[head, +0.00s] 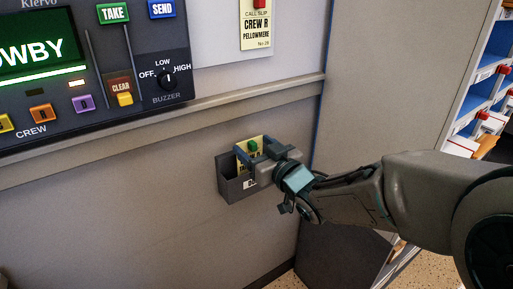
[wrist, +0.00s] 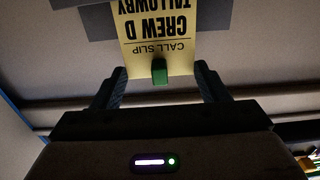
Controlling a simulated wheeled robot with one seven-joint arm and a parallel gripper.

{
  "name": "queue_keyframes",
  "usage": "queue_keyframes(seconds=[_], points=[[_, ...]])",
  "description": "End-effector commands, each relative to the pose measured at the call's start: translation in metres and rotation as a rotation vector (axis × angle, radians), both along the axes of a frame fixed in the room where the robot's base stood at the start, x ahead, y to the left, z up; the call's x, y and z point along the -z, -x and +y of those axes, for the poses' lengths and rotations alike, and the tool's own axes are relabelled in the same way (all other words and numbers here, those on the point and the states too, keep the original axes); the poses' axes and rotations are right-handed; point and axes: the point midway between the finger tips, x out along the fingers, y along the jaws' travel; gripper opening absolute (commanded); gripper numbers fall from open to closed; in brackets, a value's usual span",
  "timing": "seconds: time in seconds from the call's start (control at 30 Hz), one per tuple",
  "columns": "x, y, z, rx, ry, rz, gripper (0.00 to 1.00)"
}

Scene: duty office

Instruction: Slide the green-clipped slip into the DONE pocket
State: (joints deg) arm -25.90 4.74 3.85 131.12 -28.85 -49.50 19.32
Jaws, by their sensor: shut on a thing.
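The slip (head: 241,153) is yellow with a green clip (head: 253,146) at its top edge. In the wrist view the slip (wrist: 155,35) appears upside down and reads CALL SLIP, CREW D, TALLOWBY, with the green clip (wrist: 159,72) between my fingers. My gripper (head: 260,157) is shut on the slip at the dark grey wall pocket (head: 229,183). The slip stands upright at the pocket's mouth; its lower part is hidden, and I cannot tell how deep it sits. The pocket's pale label is mostly covered by my gripper, so its word is unreadable.
A console (head: 95,75) with a screen, buttons and a buzzer knob is on the wall at upper left. A rail (head: 200,107) runs above the pocket. Another slip (head: 257,30) with a red clip hangs above. Blue shelves (head: 480,95) stand at far right. The wall left of the pocket is clear.

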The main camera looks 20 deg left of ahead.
Motion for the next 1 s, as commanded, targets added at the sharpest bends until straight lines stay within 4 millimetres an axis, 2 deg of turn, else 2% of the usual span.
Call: queue_keyframes(seconds=[0.73,1.0], points=[[0.032,0.0,0.0,0.0,0.0,0.0,0.4],[0.034,0.0,0.0,0.0,0.0,0.0,0.4]])
